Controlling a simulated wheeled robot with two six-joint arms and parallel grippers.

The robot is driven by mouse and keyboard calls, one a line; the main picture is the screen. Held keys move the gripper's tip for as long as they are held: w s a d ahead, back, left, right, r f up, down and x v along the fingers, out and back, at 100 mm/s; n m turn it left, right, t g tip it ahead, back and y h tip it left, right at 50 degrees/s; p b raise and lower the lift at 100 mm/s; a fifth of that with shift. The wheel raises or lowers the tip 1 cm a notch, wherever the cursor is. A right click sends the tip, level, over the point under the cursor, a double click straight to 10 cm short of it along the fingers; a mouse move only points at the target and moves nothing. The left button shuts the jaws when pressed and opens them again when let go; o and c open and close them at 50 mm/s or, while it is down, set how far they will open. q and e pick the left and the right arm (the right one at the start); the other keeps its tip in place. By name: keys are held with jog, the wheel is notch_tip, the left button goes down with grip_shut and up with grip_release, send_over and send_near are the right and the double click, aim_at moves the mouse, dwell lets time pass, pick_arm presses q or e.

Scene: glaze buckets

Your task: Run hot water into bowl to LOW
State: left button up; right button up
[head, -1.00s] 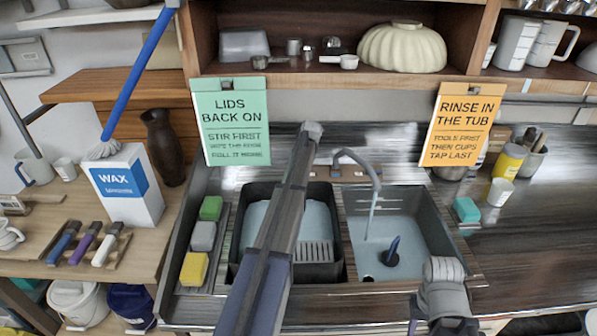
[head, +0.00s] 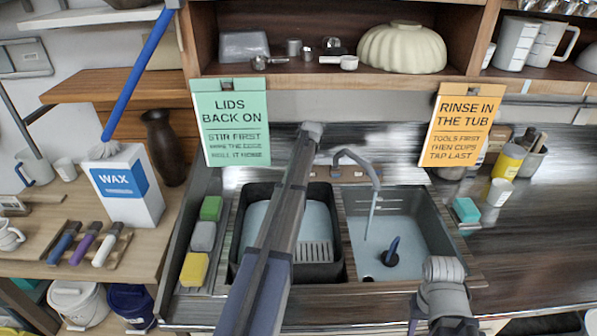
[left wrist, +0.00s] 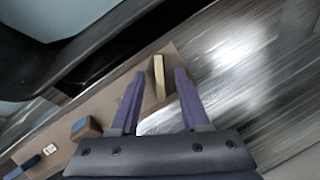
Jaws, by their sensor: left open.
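The grey sink bowl (head: 430,225) is right of a black tub; a dark blue upright piece (head: 391,252) stands in it. A grey curved spout (head: 357,163) reaches over the bowl, and a thin pale streak (head: 367,222) hangs below its end. My left arm crosses above the black tub; its gripper end (head: 312,132) is near the sink's back edge, fingers not distinct there. In the left wrist view my left gripper (left wrist: 158,76) is open, with an upright beige lever (left wrist: 159,80) showing between its fingertips; contact is unclear. A blue-topped knob (left wrist: 86,128) is left of it. My right arm's end (head: 441,290) is at the bottom right.
The black tub (head: 237,262) sits left of the bowl, beside several coloured sponges (head: 203,236). The green sign (head: 231,122) and orange sign (head: 463,125) hang above the counter. A yellow container (head: 508,162) and cups stand at the right. The right counter (head: 540,230) is mostly clear.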

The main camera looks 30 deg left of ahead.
pick_arm(q)
jog(key=p+v, duration=0.6)
jog(key=v, duration=0.1)
jog(key=shift+r+p, duration=0.25)
jog(key=shift+p, duration=0.1)
jog(key=shift+d, duration=0.15)
dwell(6.8)
